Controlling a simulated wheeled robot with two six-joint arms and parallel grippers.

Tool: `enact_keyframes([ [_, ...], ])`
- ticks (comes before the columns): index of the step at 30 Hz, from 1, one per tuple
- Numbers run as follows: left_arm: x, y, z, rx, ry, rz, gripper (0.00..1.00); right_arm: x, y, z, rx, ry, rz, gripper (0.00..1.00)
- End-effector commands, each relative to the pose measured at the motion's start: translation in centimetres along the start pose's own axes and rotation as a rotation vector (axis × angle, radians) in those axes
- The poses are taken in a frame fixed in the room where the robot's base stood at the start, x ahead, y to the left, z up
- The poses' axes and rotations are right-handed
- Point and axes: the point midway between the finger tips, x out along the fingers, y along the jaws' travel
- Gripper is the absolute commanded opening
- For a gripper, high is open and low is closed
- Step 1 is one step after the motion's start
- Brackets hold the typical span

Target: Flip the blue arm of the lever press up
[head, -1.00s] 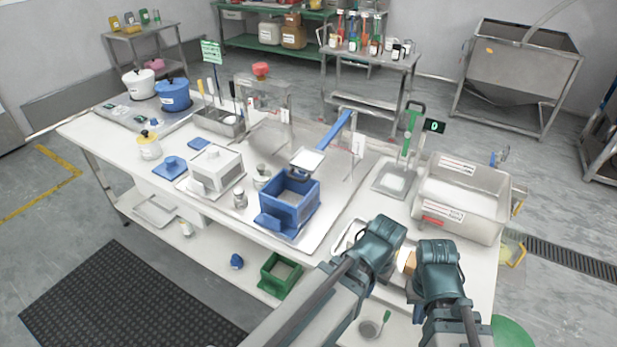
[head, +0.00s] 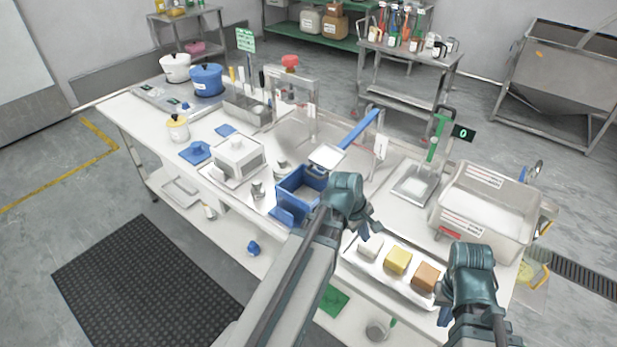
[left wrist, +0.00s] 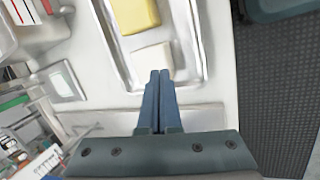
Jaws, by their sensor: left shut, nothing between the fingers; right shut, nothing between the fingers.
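The lever press has a blue arm (head: 361,128) that slants up and to the right from a square white plate (head: 328,156). The plate sits above the open blue box (head: 295,194). My left gripper (head: 371,229) is shut and empty, in front of and to the right of the blue box, apart from the blue arm. In the left wrist view its closed fingers (left wrist: 160,76) are over the tray's edge near a white block (left wrist: 153,61). My right gripper (head: 442,315) is shut and empty, low at the right beside the tray. My left wrist hides the box's right corner.
A metal tray (head: 352,262) with white, yellow and brown blocks lies at the table's front. A scale with a green post (head: 438,136) and a large clear bin (head: 480,205) stand at the right. A white machine (head: 238,158) and a red-knobbed frame (head: 290,62) stand left of the press.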

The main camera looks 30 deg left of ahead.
Motion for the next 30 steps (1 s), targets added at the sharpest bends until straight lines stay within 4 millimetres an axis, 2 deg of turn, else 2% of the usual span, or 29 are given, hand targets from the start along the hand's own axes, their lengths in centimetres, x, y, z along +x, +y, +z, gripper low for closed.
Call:
enact_keyframes([
  [1, -0.9, 0.4, -2.4, -0.147, 0.002, 0.044, 0.0, -0.4, 0.0, 0.0, 0.0, 0.0, 0.0, 0.0],
  [9, -5.5, 0.7, -13.1, -0.91, -0.05, 0.29, 0.0, -1.3, 0.1, 0.1, 0.0, 0.0, 0.0, 0.0],
  [15, -9.0, -0.5, -19.6, -1.345, -0.124, 0.446, 0.0, -1.8, 0.2, 0.1, 0.0, 0.0, 0.0, 0.0],
  [18, -10.3, -1.2, -21.9, -1.496, -0.159, 0.505, 0.0, -2.0, 0.2, 0.1, 0.0, 0.0, 0.0, 0.0],
  [21, -11.3, -1.7, -23.4, -1.596, -0.187, 0.545, 0.0, -2.0, 0.2, 0.1, 0.0, 0.0, 0.0, 0.0],
  [24, -11.8, -2.0, -24.2, -1.649, -0.203, 0.565, 0.0, -2.1, 0.2, 0.1, 0.0, 0.0, 0.0, 0.0],
  [30, -11.9, -2.1, -24.4, -1.67, -0.21, 0.573, 0.0, -2.1, 0.2, 0.1, 0.0, 0.0, 0.0, 0.0],
])
